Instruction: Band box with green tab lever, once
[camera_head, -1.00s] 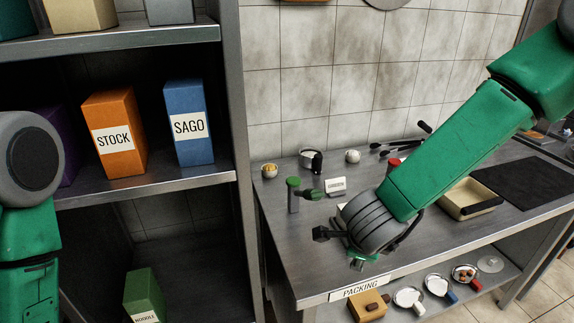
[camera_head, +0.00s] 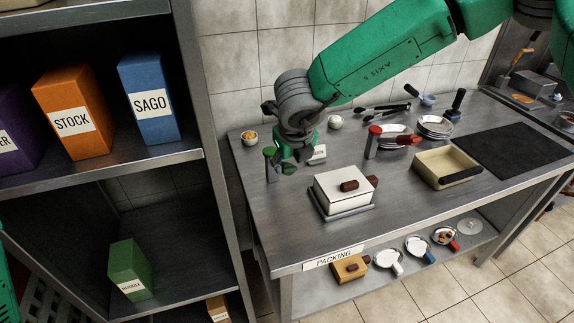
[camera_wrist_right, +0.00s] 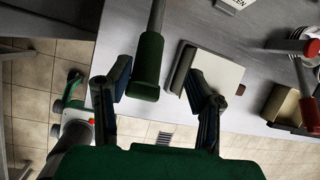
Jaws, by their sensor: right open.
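The green tab lever (camera_head: 270,166) stands at the left of the packing bench, a dark post with a green head and a green handle. My right gripper (camera_head: 290,165) is over it, pointing down. In the right wrist view the green handle (camera_wrist_right: 148,68) lies between my two spread fingers (camera_wrist_right: 152,68); I cannot tell whether they touch it. My left gripper is out of view.
A red lever (camera_head: 395,140) and a tan tray (camera_head: 447,168) stand to the right, beside a black mat (camera_head: 510,150). A small label card (camera_head: 318,152) is behind my gripper. A shelf with cartons (camera_head: 150,98) borders the bench on the left.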

